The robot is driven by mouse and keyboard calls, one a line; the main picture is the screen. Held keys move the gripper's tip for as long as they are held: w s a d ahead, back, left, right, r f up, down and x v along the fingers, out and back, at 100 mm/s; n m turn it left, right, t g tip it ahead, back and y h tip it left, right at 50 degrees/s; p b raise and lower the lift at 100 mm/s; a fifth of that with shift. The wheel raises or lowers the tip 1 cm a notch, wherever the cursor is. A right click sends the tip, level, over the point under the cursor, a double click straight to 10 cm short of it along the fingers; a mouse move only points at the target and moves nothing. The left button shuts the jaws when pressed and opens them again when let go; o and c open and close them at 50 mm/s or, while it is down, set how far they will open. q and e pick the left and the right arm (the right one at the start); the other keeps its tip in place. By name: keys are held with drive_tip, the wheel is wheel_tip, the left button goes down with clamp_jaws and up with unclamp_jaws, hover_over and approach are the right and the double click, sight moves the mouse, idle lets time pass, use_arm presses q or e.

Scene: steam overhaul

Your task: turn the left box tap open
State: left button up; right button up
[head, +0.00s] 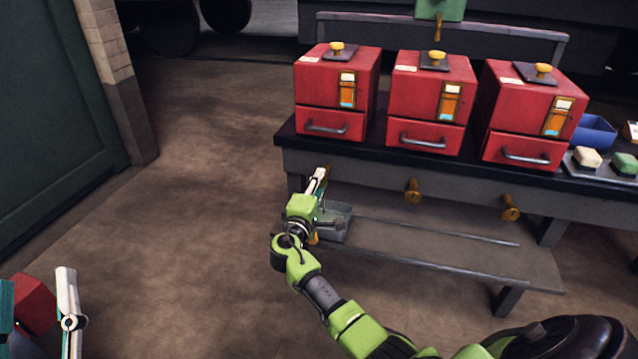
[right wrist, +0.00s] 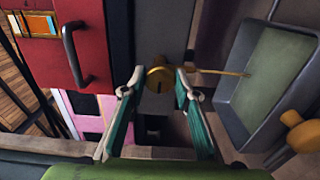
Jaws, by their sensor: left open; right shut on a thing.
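Three red boxes stand in a row on the bench; the left box (head: 335,90) has a drawer with a grey handle. The left box tap is a round brass piece (right wrist: 160,79) on the bench front, mostly hidden by my right gripper in the head view. My right gripper (head: 320,178) is shut on this tap, which shows between its fingers in the right wrist view. A thin yellow line (right wrist: 215,72) runs from the tap toward the tray; I cannot tell if it is a rod or a stream. My left gripper (head: 40,300) is open at the bottom left.
A grey tray (head: 338,216) sits on the low shelf below the left tap. Brass taps for the middle box (head: 413,191) and right box (head: 510,208) stick out of the bench front. Floor to the left is clear.

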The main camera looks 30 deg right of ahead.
drive_tip(key=shift+r, duration=0.1)
drive_tip(key=o, duration=1.1)
drive_tip(key=shift+w, duration=0.1)
drive_tip(key=v, duration=1.2)
